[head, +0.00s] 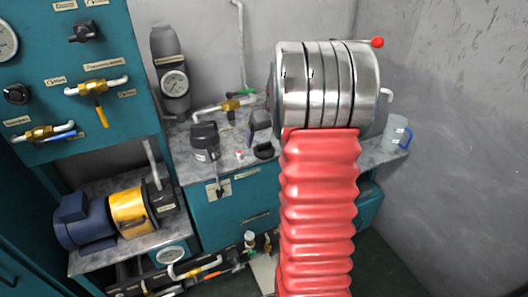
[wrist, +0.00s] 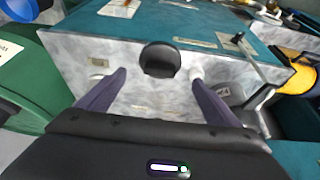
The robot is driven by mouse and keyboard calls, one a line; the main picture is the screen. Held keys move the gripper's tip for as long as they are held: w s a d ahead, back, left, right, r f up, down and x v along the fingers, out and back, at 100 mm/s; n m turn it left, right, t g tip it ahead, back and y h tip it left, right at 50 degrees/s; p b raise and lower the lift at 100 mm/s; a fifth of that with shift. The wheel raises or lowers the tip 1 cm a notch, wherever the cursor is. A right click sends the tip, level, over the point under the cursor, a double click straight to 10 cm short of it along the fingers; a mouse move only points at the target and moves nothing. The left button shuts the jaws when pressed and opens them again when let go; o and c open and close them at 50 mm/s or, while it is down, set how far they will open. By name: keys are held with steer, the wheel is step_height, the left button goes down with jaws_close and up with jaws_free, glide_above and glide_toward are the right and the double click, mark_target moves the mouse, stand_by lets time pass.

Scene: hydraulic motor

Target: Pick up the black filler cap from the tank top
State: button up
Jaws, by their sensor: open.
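The black filler cap (wrist: 160,60) is a round dark knob on the grey tank top (wrist: 65,65), near its edge in the wrist view. In the head view, a low black round piece (head: 264,151) near the front edge of the tank top appears to be the same cap. My gripper (wrist: 158,77) is open, with its two purple-grey fingers apart on either side below the cap in the picture. Nothing is visibly held. Whether the fingers are level with the cap or above it, I cannot tell.
A small white piece (wrist: 195,74) sits close to the right fingertip. A clear jug with a blue handle (head: 396,131) stands at the right end.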

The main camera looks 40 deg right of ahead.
mark_target(264, 143)
steer(key=x, duration=0.5)
steer(key=shift+s, duration=0.1)
stand_by(0.4)
steer(key=shift+d, duration=0.1)
steer(key=c, duration=1.2)
steer(key=shift+o, duration=0.2)
steer(key=shift+r, duration=0.1)
step_height(264, 143, up, 10)
steer(key=shift+f, duration=0.1)
